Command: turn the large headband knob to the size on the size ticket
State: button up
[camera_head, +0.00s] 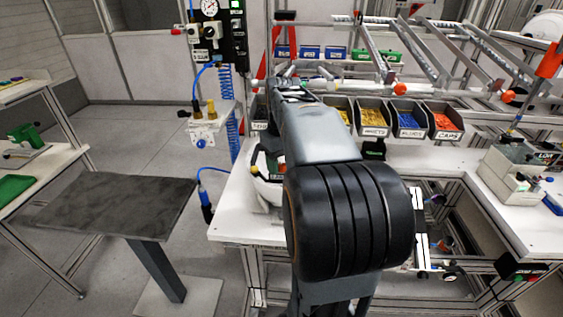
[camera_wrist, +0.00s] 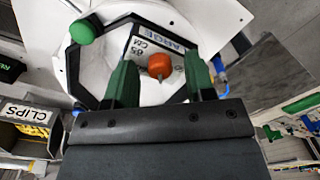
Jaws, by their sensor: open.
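A white helmet shell (camera_wrist: 210,22) fills the top of the wrist view, its dark-edged opening facing the camera. Inside it is a white ticket (camera_wrist: 142,46), upside down, apparently reading LARGE with a size in CM; the number is hard to read. An orange knob (camera_wrist: 160,66) stands by the ticket. A round green knob (camera_wrist: 82,32) sits at the shell's upper left. My gripper (camera_wrist: 159,63) is open, its green fingers either side of the orange knob with gaps; contact does not show. In the head view, my arm hides the gripper and most of the shell (camera_head: 266,189).
The shell is on a white workbench (camera_head: 235,222). Bins of small parts (camera_head: 372,118) line its back. A CLIPS bin (camera_wrist: 28,115) shows at left in the wrist view. A dark side table (camera_head: 115,207) stands left, with open floor around it.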

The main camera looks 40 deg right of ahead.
notch_tip(320, 180, up, 14)
jog(key=p, duration=0.1)
jog(key=shift+d, duration=0.15)
dwell(0.5)
jog(key=shift+f, duration=0.1)
dwell(0.4)
